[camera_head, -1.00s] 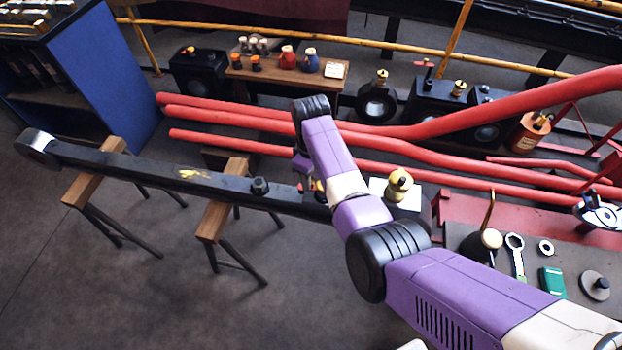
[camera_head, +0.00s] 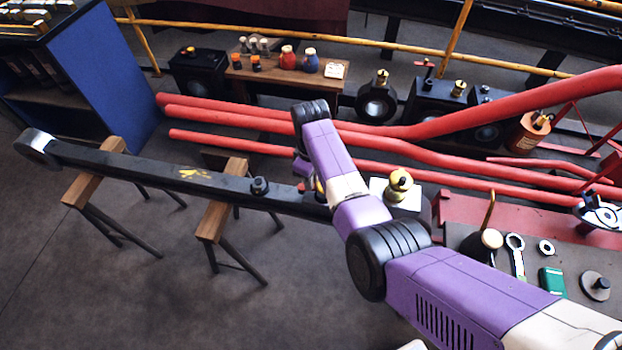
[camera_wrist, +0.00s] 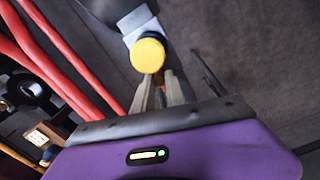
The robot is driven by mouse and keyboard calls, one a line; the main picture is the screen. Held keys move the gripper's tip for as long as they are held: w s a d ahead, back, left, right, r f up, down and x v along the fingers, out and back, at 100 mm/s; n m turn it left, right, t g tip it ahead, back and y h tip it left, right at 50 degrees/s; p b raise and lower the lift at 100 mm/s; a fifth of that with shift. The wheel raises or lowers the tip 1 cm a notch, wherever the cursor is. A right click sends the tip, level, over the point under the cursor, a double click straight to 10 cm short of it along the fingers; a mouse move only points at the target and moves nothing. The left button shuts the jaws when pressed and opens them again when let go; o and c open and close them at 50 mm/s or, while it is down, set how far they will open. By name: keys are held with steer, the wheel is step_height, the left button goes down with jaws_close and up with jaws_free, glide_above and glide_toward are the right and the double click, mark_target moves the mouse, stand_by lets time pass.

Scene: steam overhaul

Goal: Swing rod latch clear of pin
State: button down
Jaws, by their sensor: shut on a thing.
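The long black rod (camera_head: 150,171) lies across two trestles, its ring-shaped end at the far left. In the wrist view a round yellow knob (camera_wrist: 148,55) sits right at the tips of my gripper (camera_wrist: 161,88), whose fingers are close together on it. A pale grey metal piece (camera_wrist: 138,24) shows just beyond the knob and looks like part of the latch. In the head view my own arm covers the gripper and most of this right end of the rod. I cannot make out the pin or how the latch sits against it.
Wooden-topped trestles (camera_head: 212,222) stand under the rod. Red pipes (camera_head: 230,144) run behind it. A brass-topped fitting (camera_head: 399,185) stands just right of my wrist. A bench at right holds a wrench (camera_head: 516,257) and a green box (camera_head: 552,282). Floor in front of the rod is clear.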

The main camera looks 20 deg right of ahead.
steer(key=n, duration=0.3)
steer(key=shift+w+d, duration=0.15)
steer(key=shift+w, duration=0.2)
steer(key=n, duration=0.1)
steer(key=w+n, duration=0.1)
steer(key=n, duration=0.1)
steer(key=shift+n+b, duration=0.3)
steer(key=shift+b, duration=0.1)
steer(key=n, duration=0.2)
steer(key=w+n+b, duration=0.1)
steer(key=n, duration=0.1)
steer(key=shift+a+f, duration=0.1)
steer(key=shift+a, duration=0.1)
steer(key=shift+w+a+n+b, duration=0.15)
steer(key=shift+n+b, duration=0.05)
steer(key=shift+n, duration=0.6)
steer(key=shift+w+a+n+b, duration=0.1)
steer(key=shift+w+n+b, duration=0.05)
steer(key=shift+n, duration=0.65)
steer(key=c, duration=1.4)
jaws_free()
steer(key=shift+o, duration=0.2)
